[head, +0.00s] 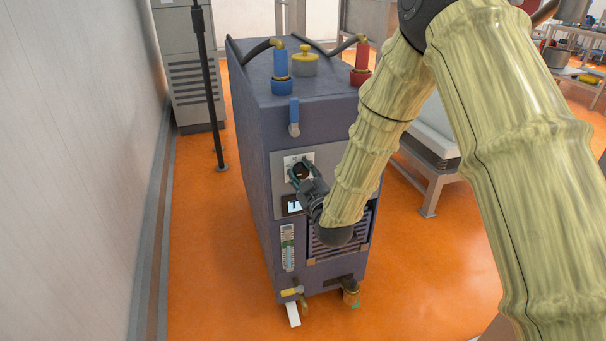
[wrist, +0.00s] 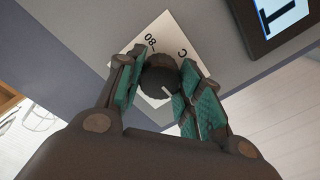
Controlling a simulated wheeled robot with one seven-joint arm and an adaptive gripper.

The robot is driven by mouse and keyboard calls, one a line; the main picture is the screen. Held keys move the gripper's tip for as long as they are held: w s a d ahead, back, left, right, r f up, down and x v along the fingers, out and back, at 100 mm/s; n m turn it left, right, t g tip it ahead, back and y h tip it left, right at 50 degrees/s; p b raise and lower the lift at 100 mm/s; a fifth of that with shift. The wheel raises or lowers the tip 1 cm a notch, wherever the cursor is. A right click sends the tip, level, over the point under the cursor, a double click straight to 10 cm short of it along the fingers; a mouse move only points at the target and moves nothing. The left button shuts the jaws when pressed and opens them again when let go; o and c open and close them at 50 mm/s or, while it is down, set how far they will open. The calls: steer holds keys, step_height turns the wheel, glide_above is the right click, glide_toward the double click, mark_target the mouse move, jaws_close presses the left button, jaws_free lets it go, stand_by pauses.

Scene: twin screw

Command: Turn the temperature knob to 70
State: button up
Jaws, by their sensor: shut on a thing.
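The temperature knob (wrist: 158,80) is dark and round with a pale pointer line, on a white dial plate (wrist: 183,47) marked "80" and "C". In the wrist view my gripper (wrist: 155,88) has its teal-padded fingers on either side of the knob, shut on it. The pointer line runs toward the lower right of the wrist view; a 70 mark is not readable. In the head view the dial plate (head: 291,161) is on the front of the blue-grey machine (head: 258,150), and my gripper (head: 304,178) reaches it from the right, partly hiding the knob.
A small lit display (wrist: 283,18) sits beside the dial; it also shows below the plate in the head view (head: 293,206). A blue lever (head: 294,116) is above the dial. A black pole (head: 209,90) and a wall stand to the left. Orange floor is clear in front.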

steer(key=m, duration=0.3)
steer(key=shift+m, duration=0.4)
steer(key=m, duration=0.4)
steer(key=shift+d+f, duration=0.1)
steer(key=m, duration=0.5)
steer(key=m+b, duration=0.1)
steer(key=m, duration=0.2)
steer(key=shift+m, duration=0.3)
steer(key=m, duration=0.3)
steer(key=shift+m+b, duration=0.3)
steer(key=shift+b, duration=0.1)
steer(key=m+b, duration=0.1)
steer(key=m, duration=0.2)
steer(key=shift+f+m, duration=0.1)
steer(key=shift+m, duration=0.2)
steer(key=m+b, duration=0.2)
steer(key=m, duration=0.2)
steer(key=shift+m+b, duration=0.7)
steer(key=shift+m, duration=1.2)
